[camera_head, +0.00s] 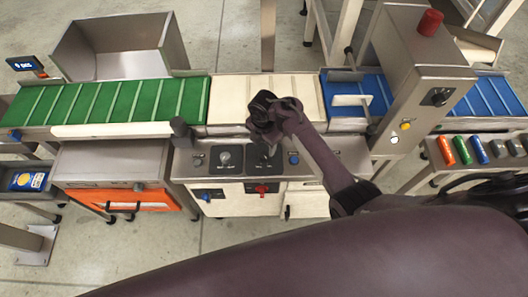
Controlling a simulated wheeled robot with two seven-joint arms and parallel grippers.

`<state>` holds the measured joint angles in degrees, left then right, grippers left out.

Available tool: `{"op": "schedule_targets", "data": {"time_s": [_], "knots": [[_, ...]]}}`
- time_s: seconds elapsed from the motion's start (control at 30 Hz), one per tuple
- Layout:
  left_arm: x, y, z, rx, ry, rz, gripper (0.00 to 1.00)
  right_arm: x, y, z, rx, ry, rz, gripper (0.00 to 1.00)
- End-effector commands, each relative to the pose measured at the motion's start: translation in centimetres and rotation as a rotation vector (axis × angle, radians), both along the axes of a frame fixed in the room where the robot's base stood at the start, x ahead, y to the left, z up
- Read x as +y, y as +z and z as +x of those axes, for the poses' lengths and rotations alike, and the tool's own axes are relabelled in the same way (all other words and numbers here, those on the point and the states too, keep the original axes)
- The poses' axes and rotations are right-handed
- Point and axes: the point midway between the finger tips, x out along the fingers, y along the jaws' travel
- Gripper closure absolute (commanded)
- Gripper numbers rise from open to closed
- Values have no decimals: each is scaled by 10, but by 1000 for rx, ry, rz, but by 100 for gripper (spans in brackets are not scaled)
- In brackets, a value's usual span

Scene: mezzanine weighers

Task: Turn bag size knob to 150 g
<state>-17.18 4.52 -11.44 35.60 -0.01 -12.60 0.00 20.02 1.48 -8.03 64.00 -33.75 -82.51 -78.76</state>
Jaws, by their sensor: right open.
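My right gripper (264,138) hangs over the top of the grey control console (196,171), its arm reaching in from the right. It is open, and no object shows between its fingers. Below it, a dark panel with a knob (263,160) is partly hidden by the gripper; whether they touch I cannot tell. A second dark panel with a round light knob (225,157) sits just left of it. The console front carries a blue knob (206,197) and a red knob (262,188). The labels are too small to read, so I cannot tell which is the bag size knob.
Behind the console run a green belt (120,101), a cream belt (290,90) and a blue belt (372,92). A grey post (181,132) stands at the console's left. A tall grey housing (420,75) with a red beacon (430,22) rises at right. An orange-fronted cabinet (95,198) stands left.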

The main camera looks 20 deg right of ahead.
Motion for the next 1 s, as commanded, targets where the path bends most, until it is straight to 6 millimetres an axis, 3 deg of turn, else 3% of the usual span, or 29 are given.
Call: {"op": "schedule_targets", "data": {"time_s": [0.33, 0.73, 1.0], "knots": [[0, -7, -1, 1, 0, 0, 64, -1, -55, -1, 1, -5, 0, 45], [0, -8, -1, 2, 0, 0, 64, -1, -66, -1, -3, -6, -1, 45], [0, -8, -1, 2, -1, 1, 64, -1, -65, -1, -2, -6, -1, 77]]}}
